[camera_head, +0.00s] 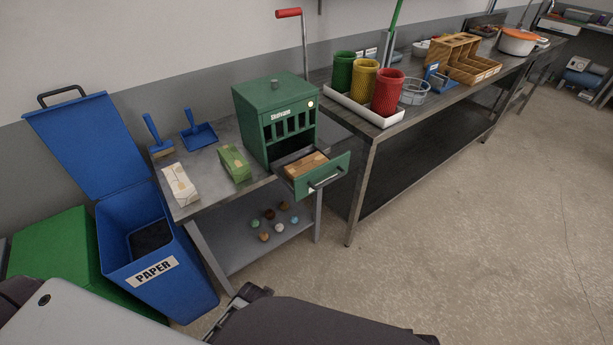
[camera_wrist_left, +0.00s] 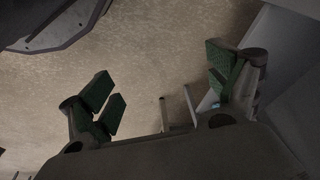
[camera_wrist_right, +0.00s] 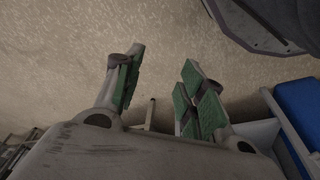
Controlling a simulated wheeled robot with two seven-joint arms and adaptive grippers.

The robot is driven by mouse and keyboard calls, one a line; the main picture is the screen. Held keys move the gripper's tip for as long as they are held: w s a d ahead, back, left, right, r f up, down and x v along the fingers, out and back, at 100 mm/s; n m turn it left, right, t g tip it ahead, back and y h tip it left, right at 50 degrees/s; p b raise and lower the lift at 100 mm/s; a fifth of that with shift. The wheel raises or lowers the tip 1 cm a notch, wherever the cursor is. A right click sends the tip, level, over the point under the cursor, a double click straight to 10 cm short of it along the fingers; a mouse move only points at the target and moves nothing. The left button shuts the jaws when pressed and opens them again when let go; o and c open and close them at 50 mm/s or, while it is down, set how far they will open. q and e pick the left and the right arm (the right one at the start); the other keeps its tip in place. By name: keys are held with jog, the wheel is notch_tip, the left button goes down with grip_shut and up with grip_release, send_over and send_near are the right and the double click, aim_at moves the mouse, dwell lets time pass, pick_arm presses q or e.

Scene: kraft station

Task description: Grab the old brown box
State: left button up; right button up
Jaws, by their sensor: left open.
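A brown box (camera_head: 306,166) lies in the pulled-out drawer (camera_head: 322,177) of a green cabinet (camera_head: 275,120) on the small metal table. The drawer's front hides part of its lower side. My left gripper (camera_wrist_left: 160,88) is open and empty in the left wrist view, with floor behind its fingers. My right gripper (camera_wrist_right: 160,85) is open and empty in the right wrist view, also over floor. The head view shows neither gripper's fingers, so both are away from the box. The box does not show in either wrist view.
A white carton (camera_head: 180,184) and a green carton (camera_head: 234,163) stand left of the cabinet. A blue paper bin (camera_head: 180,285) with its lid up stands at the table's left. Several small balls lie on the lower shelf (camera_head: 245,243). A longer bench (camera_head: 365,150) stands right; floor in front is clear.

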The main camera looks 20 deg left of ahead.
notch_tip(320, 180, up, 5)
jog(key=w+b, duration=0.2)
jog(key=b, duration=0.4)
pick_arm(q)
jog(key=w+a+r+m+t+h+b, duration=0.1)
jog(key=w+a+r+m+t+h, duration=0.1)
jog(key=w+r, duration=0.8)
jog(key=w+a+r+m+t+h+b, duration=0.1)
jog(key=w+a+r+t+h, duration=0.2)
jog(key=w+r, duration=0.6)
jog(key=w+a+r+m+t+h+b, duration=0.2)
jog(key=w+r+t+h, duration=0.4)
jog(key=w+r, duration=0.4)
jog(key=shift+w+a+r+m, duration=0.35)
jog(key=shift+a+r, duration=0.45)
jog(key=shift+r, duration=0.9)
pick_arm(e)
jog(key=s+f, duration=0.3)
jog(key=f, duration=1)
jog(key=s+d+f, duration=0.1)
jog(key=s+f, duration=0.3)
jog(key=f, duration=0.9)
jog(key=shift+f, duration=0.4)
